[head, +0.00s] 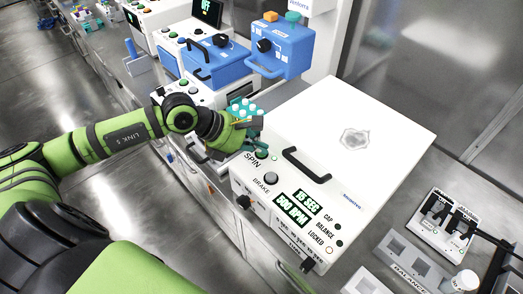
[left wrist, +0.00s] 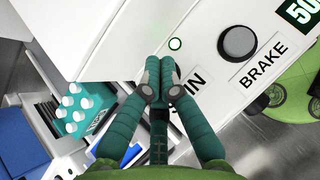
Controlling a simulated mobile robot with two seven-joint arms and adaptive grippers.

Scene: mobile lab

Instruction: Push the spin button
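The white centrifuge-like machine (head: 345,120) has a front panel with a "SPIN" label (head: 252,160) and a grey "BRAKE" button (head: 271,179). My left gripper (head: 259,150) is at the panel's upper left corner, over the spin button's place by the label. In the left wrist view its green fingers (left wrist: 160,82) are together and empty, covering part of the "SPIN" label (left wrist: 190,85). The spin button itself is hidden behind the fingers; I cannot tell whether they touch it. My right gripper is not in view.
The machine's top has a black handle (head: 306,164). Its displays (head: 296,207) read 15 SEC and 500 RPM. A teal rack with white caps (head: 244,108) stands just behind my gripper. Blue devices (head: 283,45) stand further back. A grey tray (head: 405,262) lies at lower right.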

